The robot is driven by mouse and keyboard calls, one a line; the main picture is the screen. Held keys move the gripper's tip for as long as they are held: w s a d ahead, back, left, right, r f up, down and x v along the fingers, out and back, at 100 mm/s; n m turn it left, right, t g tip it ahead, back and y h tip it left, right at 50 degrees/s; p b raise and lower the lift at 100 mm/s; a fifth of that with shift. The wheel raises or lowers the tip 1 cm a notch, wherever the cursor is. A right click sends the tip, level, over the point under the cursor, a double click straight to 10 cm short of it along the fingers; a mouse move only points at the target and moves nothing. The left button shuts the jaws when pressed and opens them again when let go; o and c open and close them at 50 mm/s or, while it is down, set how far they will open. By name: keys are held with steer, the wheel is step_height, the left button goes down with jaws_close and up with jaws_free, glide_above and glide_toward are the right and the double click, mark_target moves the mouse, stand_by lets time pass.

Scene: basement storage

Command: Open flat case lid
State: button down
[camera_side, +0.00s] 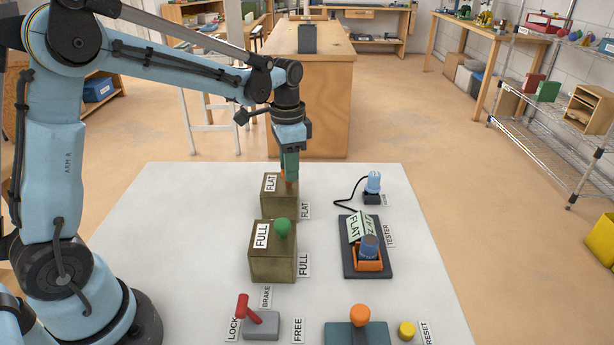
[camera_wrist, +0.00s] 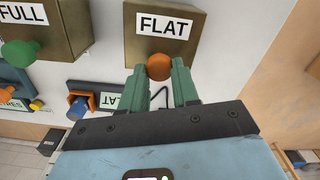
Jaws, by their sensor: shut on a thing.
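The flat case (camera_side: 277,205) is a brass-coloured box with FLAT labels, at the back of the white table. Its lid (camera_wrist: 188,44) lies shut and bears an orange round knob (camera_wrist: 159,66). My gripper (camera_side: 290,174) points down over the case, its green fingers on either side of the knob and shut on it. In the wrist view my gripper (camera_wrist: 158,78) has the knob between its fingertips. In the side view the fingers mostly hide the knob.
A full case (camera_side: 272,262) with a green knob stands in front. Right of it are a tester (camera_side: 378,272) with a blue-topped orange part and a cabled blue lamp (camera_side: 373,184). A red brake lever (camera_side: 243,306), an orange-knobbed lever (camera_side: 359,317) and a yellow reset button (camera_side: 406,330) are nearer.

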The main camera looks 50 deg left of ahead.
steer(key=s+a, duration=0.5)
steer(key=shift+s+a, duration=0.2)
steer(key=shift+a, duration=0.05)
steer(key=c, duration=0.8)
jaws_free()
step_height(320, 180, up, 12)
steer(key=shift+r, duration=0.1)
